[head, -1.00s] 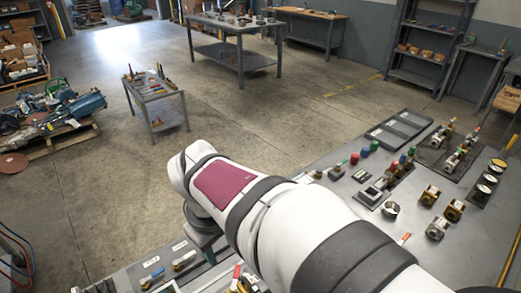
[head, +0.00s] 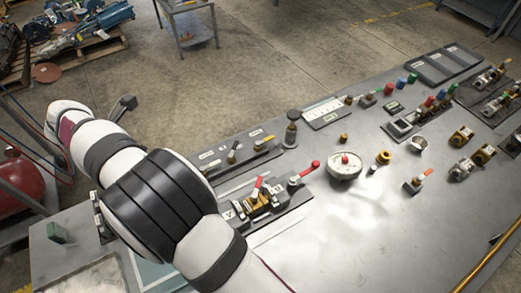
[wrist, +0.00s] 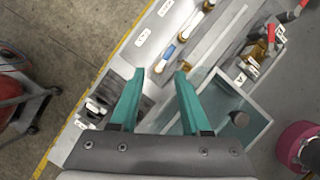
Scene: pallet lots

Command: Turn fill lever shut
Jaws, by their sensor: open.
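A brass valve block (head: 262,205) with two red-handled levers sits on a dark plate on the bench in the head view. One red lever (head: 257,187) rises from the block; the other red lever (head: 306,172) angles up at the plate's right end. I cannot tell which is the fill lever. In the wrist view the brass valve (wrist: 257,52) and a red handle (wrist: 278,36) are at the upper right. My gripper (wrist: 160,75) is open and empty, its teal fingers left of the valve, apart from it. The gripper is not clearly visible in the head view.
Behind the valve plate, a panel (head: 235,152) carries small handled fittings. Bare bench lies in front of the gauge.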

